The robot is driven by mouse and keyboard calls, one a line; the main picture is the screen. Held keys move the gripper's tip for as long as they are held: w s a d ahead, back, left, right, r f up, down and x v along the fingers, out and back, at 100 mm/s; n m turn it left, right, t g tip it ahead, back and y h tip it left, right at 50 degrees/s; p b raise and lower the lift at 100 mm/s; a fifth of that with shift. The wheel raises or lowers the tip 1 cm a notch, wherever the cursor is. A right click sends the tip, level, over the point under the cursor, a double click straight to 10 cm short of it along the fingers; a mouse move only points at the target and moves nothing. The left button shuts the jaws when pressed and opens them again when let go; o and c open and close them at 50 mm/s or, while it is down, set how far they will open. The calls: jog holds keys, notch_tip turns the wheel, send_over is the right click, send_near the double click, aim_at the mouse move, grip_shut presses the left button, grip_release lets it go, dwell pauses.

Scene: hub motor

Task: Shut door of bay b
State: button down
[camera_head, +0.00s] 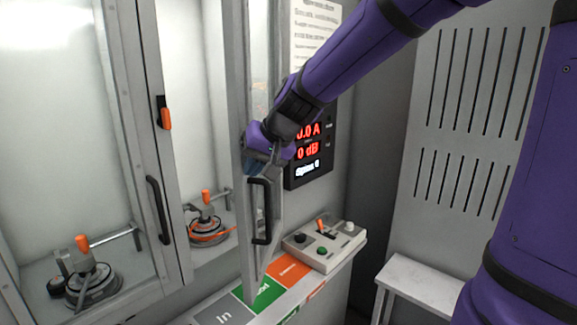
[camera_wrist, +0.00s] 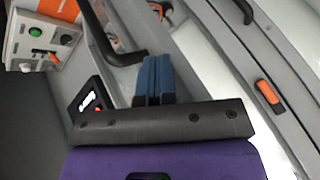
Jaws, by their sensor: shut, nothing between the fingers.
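The right bay's door (camera_head: 243,130) stands swung open, seen nearly edge-on in the head view. I cannot read a bay letter on it. Its black handle (camera_head: 262,212) is on the lower part, and shows in the wrist view (camera_wrist: 112,42). My gripper (camera_head: 256,164) is at the door just above this handle; its blue fingers (camera_wrist: 154,77) are together and empty. I cannot tell whether they touch the door. Behind the door, the right bay (camera_head: 195,100) is open, with a round motor (camera_head: 207,228) with an orange-topped clamp inside.
The left bay's glazed door (camera_head: 145,130) is shut, with an orange latch (camera_head: 164,113) and black handle (camera_head: 158,210). A control box (camera_head: 325,246) with buttons and an orange-tipped lever stands on the ledge right of the open door. A display with red digits (camera_head: 308,150) is behind my wrist.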

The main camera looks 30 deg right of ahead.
jog(key=w+a, duration=1.2)
jog(key=w, duration=0.1)
jog(key=shift+w, duration=0.15)
